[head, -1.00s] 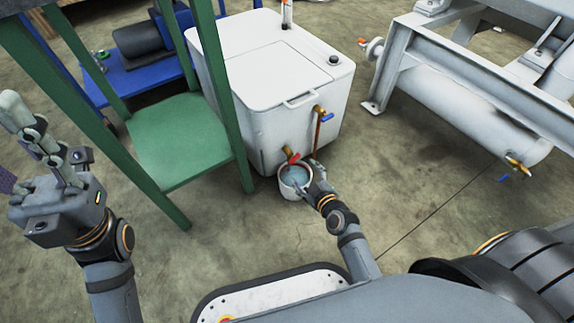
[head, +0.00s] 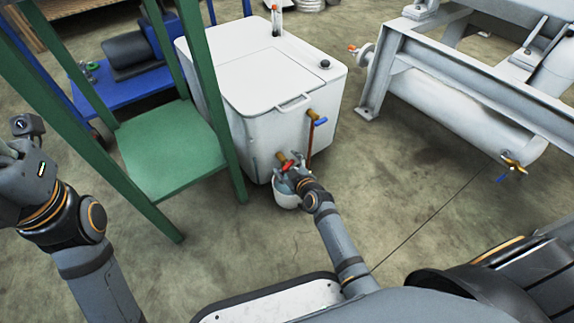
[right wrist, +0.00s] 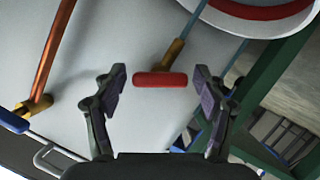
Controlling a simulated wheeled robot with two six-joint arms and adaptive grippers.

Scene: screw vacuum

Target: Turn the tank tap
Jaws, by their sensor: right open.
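The white tank (head: 265,75) stands on the floor ahead. Low on its front is a brass tap with a red handle (head: 287,165); it also shows in the right wrist view as a red bar (right wrist: 160,79). My right gripper (head: 291,174) is at this tap. In the right wrist view the right gripper (right wrist: 160,76) is open, with the red handle between its spread fingers and a gap on both sides. A higher tap with a blue handle (head: 320,121) is on the same face. My left gripper (head: 14,160) is at the left edge, partly cut off.
A white bucket (head: 285,199) stands under the red tap, partly hidden by my right gripper. A green stand (head: 172,150) is left of the tank. A copper pipe (right wrist: 62,50) runs beside the taps. A white metal frame (head: 440,85) stands at the right.

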